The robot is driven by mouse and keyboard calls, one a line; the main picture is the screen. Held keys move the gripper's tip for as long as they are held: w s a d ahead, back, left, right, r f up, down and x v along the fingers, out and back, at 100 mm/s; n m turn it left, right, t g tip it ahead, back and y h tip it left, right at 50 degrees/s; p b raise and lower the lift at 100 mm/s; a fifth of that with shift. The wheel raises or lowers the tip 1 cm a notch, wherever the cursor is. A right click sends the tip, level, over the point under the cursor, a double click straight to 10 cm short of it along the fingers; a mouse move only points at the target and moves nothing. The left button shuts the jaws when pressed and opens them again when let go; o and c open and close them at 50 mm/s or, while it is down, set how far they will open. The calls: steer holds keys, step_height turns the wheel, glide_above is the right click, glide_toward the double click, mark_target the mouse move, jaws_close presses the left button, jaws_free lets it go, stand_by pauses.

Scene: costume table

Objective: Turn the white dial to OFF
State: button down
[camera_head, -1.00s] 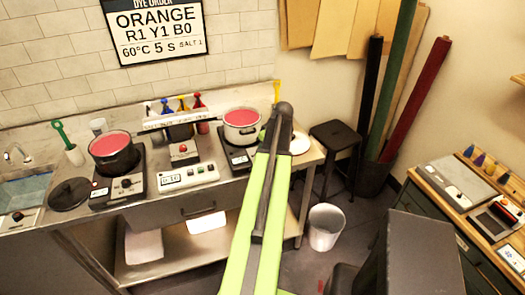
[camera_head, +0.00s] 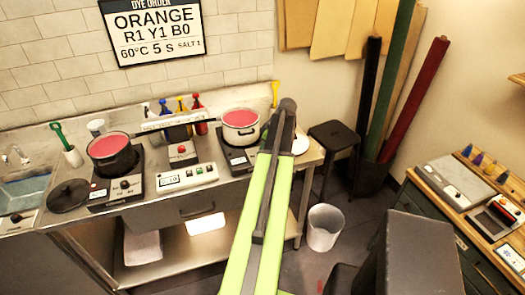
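A white control box (camera_head: 187,178) with a small display and several small knobs sits at the table's front edge. Its knobs are too small to read, and I cannot tell which way any dial points. Two dark hotplates, the left one (camera_head: 117,190) with a dark knob and the right one (camera_head: 235,161) partly behind my arm, stand either side of it. No OFF mark is legible. My green and black arm reaches up from the bottom to the right pot. My gripper's fingers do not show.
A dark pot (camera_head: 112,155) and a white pot (camera_head: 240,127) hold red liquid. A black lid (camera_head: 69,195) lies at left. A black stool (camera_head: 336,140) and white bin (camera_head: 323,227) stand right of the table. A side counter (camera_head: 443,208) is at far right.

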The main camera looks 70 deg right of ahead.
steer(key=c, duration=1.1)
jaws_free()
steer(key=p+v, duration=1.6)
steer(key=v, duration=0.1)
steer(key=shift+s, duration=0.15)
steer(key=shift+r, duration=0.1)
